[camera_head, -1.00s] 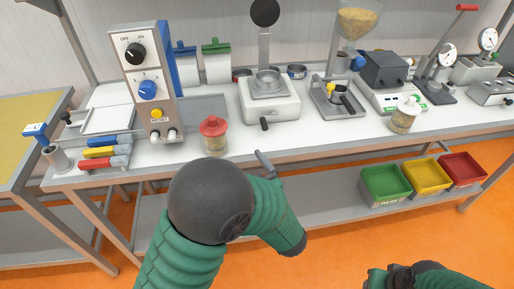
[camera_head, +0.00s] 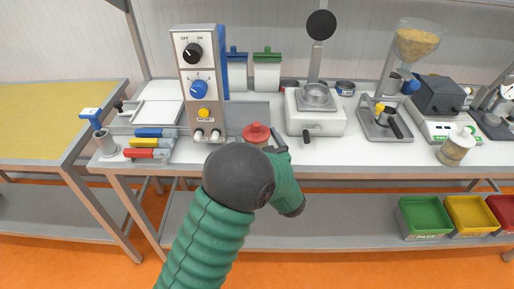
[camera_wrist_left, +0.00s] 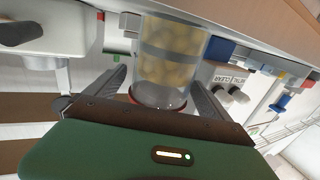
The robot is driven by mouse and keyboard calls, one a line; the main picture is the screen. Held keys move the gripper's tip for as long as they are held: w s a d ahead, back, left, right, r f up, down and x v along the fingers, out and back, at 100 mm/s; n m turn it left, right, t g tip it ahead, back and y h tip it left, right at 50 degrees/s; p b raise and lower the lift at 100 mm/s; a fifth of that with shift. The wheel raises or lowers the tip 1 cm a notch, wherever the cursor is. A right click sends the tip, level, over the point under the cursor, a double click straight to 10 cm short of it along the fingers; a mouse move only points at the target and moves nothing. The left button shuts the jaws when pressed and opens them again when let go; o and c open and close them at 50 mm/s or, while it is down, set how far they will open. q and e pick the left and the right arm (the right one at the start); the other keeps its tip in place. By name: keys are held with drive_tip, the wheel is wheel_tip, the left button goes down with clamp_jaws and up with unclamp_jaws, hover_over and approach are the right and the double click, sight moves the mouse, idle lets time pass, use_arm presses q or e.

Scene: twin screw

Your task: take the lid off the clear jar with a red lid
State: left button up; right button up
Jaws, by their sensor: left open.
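The clear jar with a red lid (camera_head: 256,133) stands near the front edge of the white bench, right of the control box. Its lower body is partly hidden behind my left arm. In the left wrist view the jar (camera_wrist_left: 172,55) shows large and inverted, with pale contents and its red lid end (camera_wrist_left: 157,104) closest to my gripper. My left gripper (camera_head: 279,151) is at the jar; its open fingers (camera_wrist_left: 155,95) stand on either side of the lid end, with gaps visible. My right gripper is out of view.
The control box (camera_head: 203,85) stands just left of the jar. A scale-like device (camera_head: 315,112) stands to its right. Coloured-handled tools (camera_head: 148,143) lie at the left. Green and yellow bins (camera_head: 424,216) sit on the lower shelf.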

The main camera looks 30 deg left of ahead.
sight(258, 131)
use_arm(q)
drive_tip(key=shift+w+a+f, duration=0.1)
drive_tip(key=shift+w+a, duration=0.1)
drive_tip(key=shift+a, duration=0.2)
drive_tip(key=shift+d, duration=0.1)
drive_tip(key=c, duration=1.6)
drive_tip(key=shift+c, duration=0.2)
drive_tip(key=shift+r, duration=0.35)
wheel_tip(258, 131, up, 3)
drive_tip(key=shift+r+p, duration=0.1)
drive_tip(key=shift+p, duration=0.35)
drive_tip(key=s+d+r, duration=0.1)
drive_tip(key=s+d, duration=0.8)
drive_tip(key=s, duration=0.4)
drive_tip(key=shift+r, duration=0.15)
drive_tip(key=shift+s, duration=0.1)
